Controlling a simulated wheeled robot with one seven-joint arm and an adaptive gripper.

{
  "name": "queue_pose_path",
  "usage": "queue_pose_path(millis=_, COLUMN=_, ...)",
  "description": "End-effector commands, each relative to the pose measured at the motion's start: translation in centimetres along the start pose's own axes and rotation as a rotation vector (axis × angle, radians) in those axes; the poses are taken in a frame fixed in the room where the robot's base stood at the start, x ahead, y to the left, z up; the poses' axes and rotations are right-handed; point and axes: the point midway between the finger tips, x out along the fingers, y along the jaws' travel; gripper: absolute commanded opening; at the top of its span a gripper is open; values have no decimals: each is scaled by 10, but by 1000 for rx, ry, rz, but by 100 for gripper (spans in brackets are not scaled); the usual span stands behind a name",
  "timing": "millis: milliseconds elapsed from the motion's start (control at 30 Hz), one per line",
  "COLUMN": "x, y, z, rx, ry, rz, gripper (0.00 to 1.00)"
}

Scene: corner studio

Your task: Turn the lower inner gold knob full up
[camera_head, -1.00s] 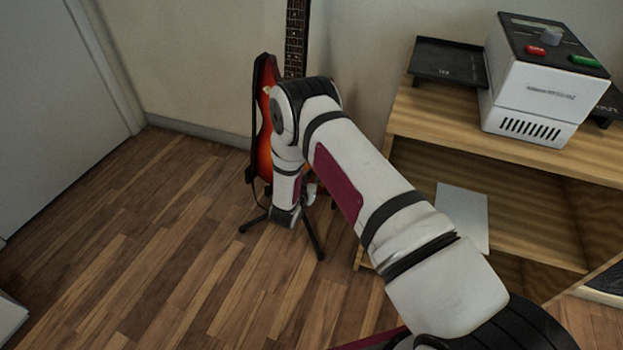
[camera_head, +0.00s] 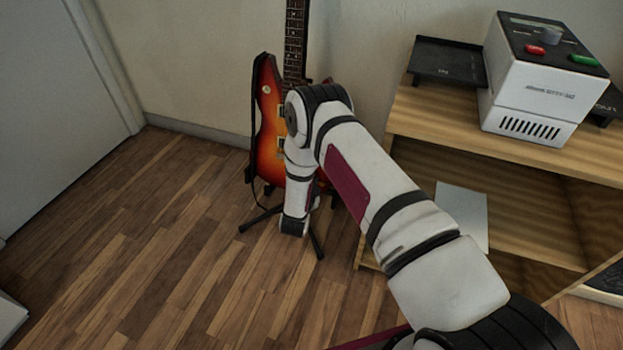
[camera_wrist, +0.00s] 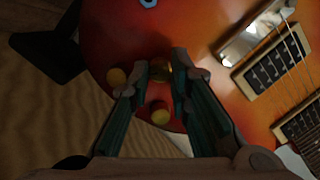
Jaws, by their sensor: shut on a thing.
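The sunburst electric guitar (camera_head: 267,125) stands upright on a black stand against the wall. In the wrist view its red-orange body (camera_wrist: 205,30) carries several gold knobs. My gripper (camera_wrist: 162,73) is shut on one gold knob (camera_wrist: 163,70), which sits between its fingertips and is partly hidden by them. A second gold knob (camera_wrist: 116,77) is just left of the left finger. A third gold knob (camera_wrist: 160,113) lies lower, between the fingers, untouched. In the head view my arm hides the gripper and the knobs.
The bridge (camera_wrist: 245,40) and a pickup (camera_wrist: 272,65) lie right of my gripper. A dark stand part (camera_wrist: 50,50) shows at left. A wooden shelf (camera_head: 420,120) with a white box (camera_head: 530,90) stands to the right. The wooden floor (camera_head: 150,230) at left is clear.

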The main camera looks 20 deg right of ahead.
Motion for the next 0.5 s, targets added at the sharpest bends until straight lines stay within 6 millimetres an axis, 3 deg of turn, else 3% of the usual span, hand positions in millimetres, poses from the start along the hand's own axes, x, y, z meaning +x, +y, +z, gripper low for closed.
queue_pose_path(millis=500, x=-1, y=1, z=2, rx=174, ry=6, rz=-28, gripper=0)
